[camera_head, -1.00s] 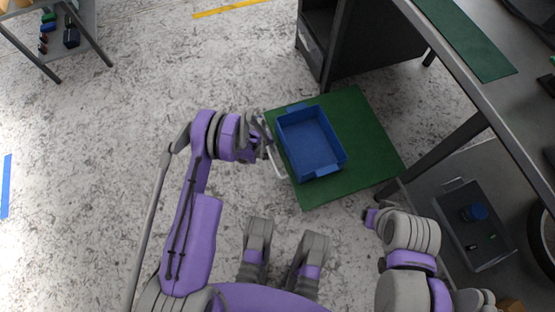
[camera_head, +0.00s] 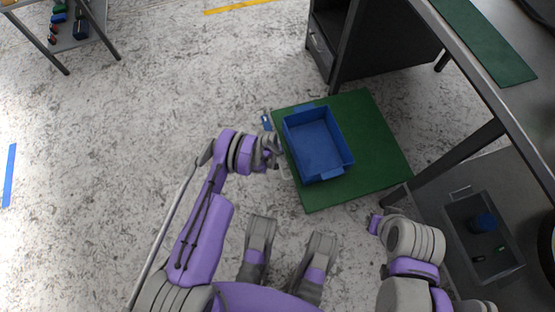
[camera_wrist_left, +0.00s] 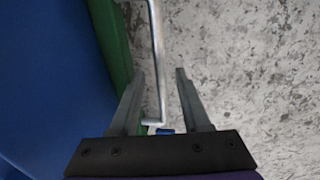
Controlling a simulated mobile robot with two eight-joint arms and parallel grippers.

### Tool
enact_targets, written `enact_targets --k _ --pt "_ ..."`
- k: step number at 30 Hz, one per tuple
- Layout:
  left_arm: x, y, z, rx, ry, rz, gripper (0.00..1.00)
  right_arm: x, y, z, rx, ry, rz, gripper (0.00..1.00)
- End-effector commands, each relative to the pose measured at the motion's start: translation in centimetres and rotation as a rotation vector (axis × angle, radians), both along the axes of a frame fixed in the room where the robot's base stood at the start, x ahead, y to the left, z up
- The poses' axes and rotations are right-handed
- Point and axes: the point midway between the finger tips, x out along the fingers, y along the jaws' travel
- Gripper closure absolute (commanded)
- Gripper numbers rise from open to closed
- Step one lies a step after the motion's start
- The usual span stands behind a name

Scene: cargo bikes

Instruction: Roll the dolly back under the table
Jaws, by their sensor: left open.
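My left gripper (camera_head: 279,156) is at this side. In the left wrist view its two fingers (camera_wrist_left: 160,75) are apart, with the handle between them, nearer the left finger. I cannot tell whether they touch.
The grey table (camera_head: 478,65) with a drawer unit (camera_head: 320,50) stands at the upper right; a table leg (camera_head: 450,160) is close to the dolly's right corner. A grey tray (camera_head: 468,210) is at the right.

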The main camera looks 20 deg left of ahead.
Motion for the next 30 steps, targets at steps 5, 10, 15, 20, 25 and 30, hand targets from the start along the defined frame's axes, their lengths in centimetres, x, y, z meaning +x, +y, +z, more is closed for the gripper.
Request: enact_targets --k 5,10,15,20,25,30 --pt "0.00 -0.01 0.02 0.000 0.000 0.000 0.56 0.00 0.00 0.01 0.000 0.000 0.000 0.26" --pt "-0.01 -0.01 0.03 0.000 0.000 0.000 0.87 0.00 0.00 0.01 0.000 0.000 0.000 0.26" --pt "0.00 0.00 0.04 0.000 0.000 0.000 1.00 0.00 0.00 0.01 0.000 0.000 0.000 0.26" --pt "0.00 0.00 0.04 0.000 0.000 0.000 1.00 0.00 0.00 0.01 0.000 0.000 0.000 0.26" --pt "0.00 0.00 0.05 0.000 0.000 0.000 1.00 0.00 0.00 0.01 0.000 0.000 0.000 0.26" --pt "0.01 0.01 0.05 0.000 0.000 0.000 1.00 0.00 0.00 0.01 0.000 0.000 0.000 0.26"
